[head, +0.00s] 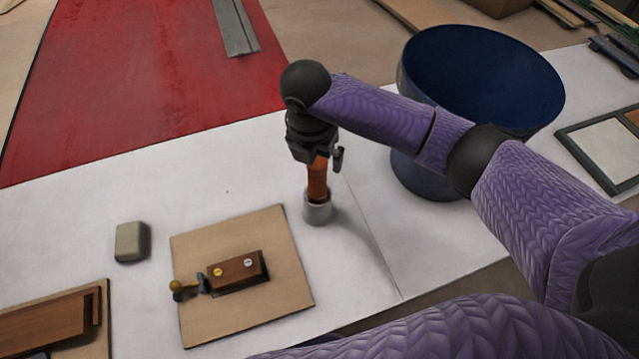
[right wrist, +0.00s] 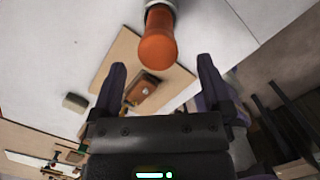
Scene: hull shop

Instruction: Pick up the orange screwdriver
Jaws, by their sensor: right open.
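The orange screwdriver (head: 317,181) stands upright in a small grey cup (head: 318,211) on the white table, handle up. My right gripper (head: 322,160) is directly above it, pointing down, and in the head view it hides the top of the handle. In the right wrist view the orange screwdriver (right wrist: 158,52) shows its rounded handle end between and just past the two spread fingertips of my right gripper (right wrist: 162,65). The fingers are open, with gaps on both sides of the handle. My left gripper is out of view.
A large dark blue bowl (head: 425,180) stands right of the cup, behind my right forearm. A board (head: 285,280) with a wooden block and clamp lies front left. A beige block (head: 131,242) sits further left. The white table around the cup is bare.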

